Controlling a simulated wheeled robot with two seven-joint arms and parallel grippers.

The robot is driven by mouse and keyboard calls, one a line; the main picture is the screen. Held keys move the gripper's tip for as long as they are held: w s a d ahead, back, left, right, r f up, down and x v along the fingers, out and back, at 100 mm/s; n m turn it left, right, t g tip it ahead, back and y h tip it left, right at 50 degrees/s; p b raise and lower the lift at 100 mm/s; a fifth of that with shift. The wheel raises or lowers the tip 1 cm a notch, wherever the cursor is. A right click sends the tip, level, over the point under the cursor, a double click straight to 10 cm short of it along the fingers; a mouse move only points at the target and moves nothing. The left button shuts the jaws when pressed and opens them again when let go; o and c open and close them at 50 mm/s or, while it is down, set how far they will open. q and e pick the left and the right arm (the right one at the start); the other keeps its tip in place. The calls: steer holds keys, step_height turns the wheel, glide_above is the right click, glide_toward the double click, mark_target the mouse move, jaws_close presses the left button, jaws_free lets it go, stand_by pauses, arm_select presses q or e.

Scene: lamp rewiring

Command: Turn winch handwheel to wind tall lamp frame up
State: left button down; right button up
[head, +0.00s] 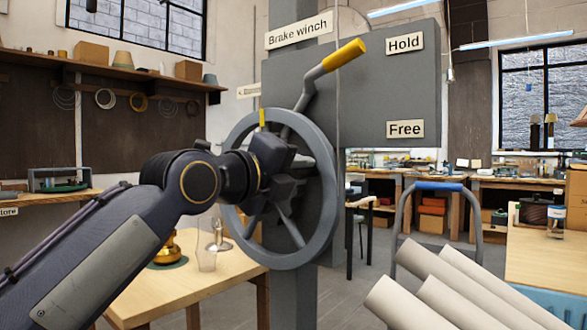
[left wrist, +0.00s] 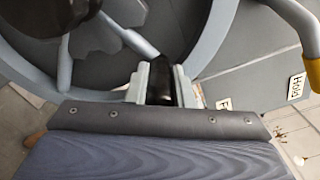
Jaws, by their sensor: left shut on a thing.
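The grey spoked winch handwheel (head: 327,175) is mounted on a grey post in the middle of the head view, with a yellow mark (head: 262,117) at the top of its rim. My left gripper (head: 275,165) is in front of the wheel, and its arm hides the wheel's left part. In the left wrist view, my left gripper (left wrist: 161,84) is shut on a dark part at the handwheel's rim (left wrist: 212,40). The brake lever (head: 310,88) slants up right, its yellow grip (head: 345,54) nearer the Hold label (head: 404,43) than Free (head: 405,129). I cannot make out the tall lamp frame.
A wooden table (head: 215,280) with a brass lamp part (head: 167,252) stands below my left arm. Pale rolled tubes (head: 450,290) and a blue-topped trolley handle (head: 438,186) are at the lower right. A thin cable (head: 338,85) hangs beside the wheel.

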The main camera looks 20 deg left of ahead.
arm_select(q)
steer(key=shift+d+f, duration=0.15)
steer(key=shift+f, duration=0.35)
steer(key=c, duration=1.3)
jaws_free()
steer(key=shift+o, duration=0.2)
steer(key=shift+r, duration=0.1)
steer(key=v, duration=0.8)
steer(key=shift+w, duration=0.1)
